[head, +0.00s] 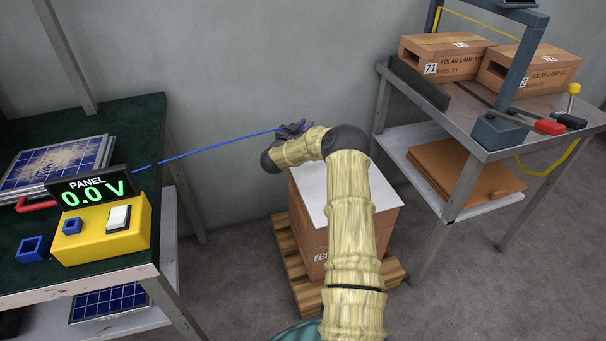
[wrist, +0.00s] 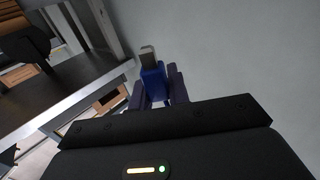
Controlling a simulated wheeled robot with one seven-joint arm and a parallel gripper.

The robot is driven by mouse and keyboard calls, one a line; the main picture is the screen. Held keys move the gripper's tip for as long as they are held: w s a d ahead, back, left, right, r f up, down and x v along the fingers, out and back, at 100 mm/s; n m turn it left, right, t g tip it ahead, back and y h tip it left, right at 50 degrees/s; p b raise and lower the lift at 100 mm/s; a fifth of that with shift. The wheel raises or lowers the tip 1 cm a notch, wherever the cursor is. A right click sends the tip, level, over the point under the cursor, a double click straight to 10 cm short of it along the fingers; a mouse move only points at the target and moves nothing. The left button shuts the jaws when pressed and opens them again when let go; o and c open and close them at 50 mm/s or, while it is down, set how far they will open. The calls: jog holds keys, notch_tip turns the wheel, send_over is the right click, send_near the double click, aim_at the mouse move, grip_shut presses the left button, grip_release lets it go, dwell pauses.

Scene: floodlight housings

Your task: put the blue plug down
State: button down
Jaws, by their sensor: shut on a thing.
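The blue plug (wrist: 153,82) is between the two dark fingers of my gripper (wrist: 157,90) in the wrist view, with a grey metal end pointing away. In the head view my gripper (head: 294,128) is at the end of the bent arm, in the air near the wall; the plug itself is not clear there. A thin blue cable (head: 215,147) runs from my gripper left to the dark green bench, passing behind the panel display.
On the green bench (head: 140,125) are a yellow box (head: 95,243) with a white switch, a blue square socket (head: 72,227), a blue square holder (head: 32,249), a 0.0 V display (head: 90,188) and a solar panel (head: 55,163). A white-topped carton (head: 305,215) stands beneath my arm. Cartons (head: 445,54) sit right.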

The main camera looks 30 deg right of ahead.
jog(key=shift+d+r, duration=0.1)
jog(key=shift+r, duration=0.05)
notch_tip(320, 180, down, 6)
jog(key=b, duration=0.2)
jog(key=shift+b, duration=0.3)
jog(key=shift+f, duration=0.2)
notch_tip(320, 180, down, 4)
jog(key=shift+r+b, duration=0.1)
jog(key=shift+b, duration=0.8)
jog(key=shift+r, duration=0.1)
